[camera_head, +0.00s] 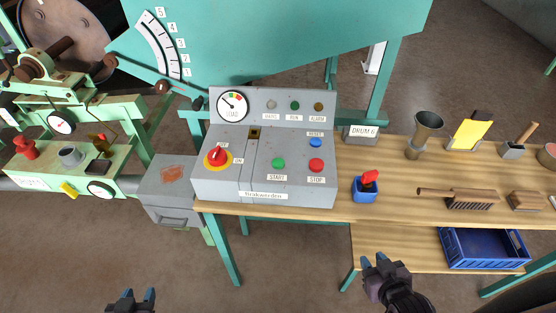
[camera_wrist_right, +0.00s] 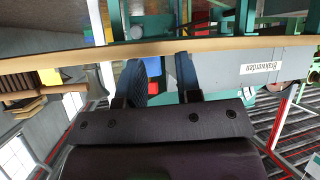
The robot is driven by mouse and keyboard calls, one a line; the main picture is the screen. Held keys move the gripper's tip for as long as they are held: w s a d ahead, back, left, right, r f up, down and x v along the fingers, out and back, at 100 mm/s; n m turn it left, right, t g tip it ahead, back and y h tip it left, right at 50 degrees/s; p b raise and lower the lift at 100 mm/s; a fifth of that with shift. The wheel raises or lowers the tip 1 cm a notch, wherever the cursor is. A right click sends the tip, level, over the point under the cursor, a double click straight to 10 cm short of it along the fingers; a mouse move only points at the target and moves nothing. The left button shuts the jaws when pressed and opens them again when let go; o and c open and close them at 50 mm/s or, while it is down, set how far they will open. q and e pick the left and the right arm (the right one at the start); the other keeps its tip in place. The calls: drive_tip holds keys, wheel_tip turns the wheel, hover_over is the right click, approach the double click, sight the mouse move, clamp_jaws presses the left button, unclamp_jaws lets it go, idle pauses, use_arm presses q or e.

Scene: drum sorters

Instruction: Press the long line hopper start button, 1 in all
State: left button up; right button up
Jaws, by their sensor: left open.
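A grey control panel (camera_head: 215,185) stands on the bench in the head view. Its green button (camera_head: 278,163), labelled START, sits left of a red STOP button (camera_head: 316,165) and below a blue RESET button (camera_head: 315,143). My left gripper (camera_head: 138,296) is open and empty at the bottom edge, well below and left of the panel. My right gripper (camera_head: 380,262) is below and right of the panel, in front of the bench. In the right wrist view, its fingers (camera_wrist_right: 168,75) are apart with nothing between them. The buttons are not visible in that view.
A red and yellow rotary switch (camera_head: 216,157) and a load gauge (camera_head: 233,105) are on the panel. A blue crate (camera_head: 485,248) lies on the lower shelf. A teal machine (camera_head: 270,45) overhangs behind.

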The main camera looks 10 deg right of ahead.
clamp_jaws()
idle(1.4)
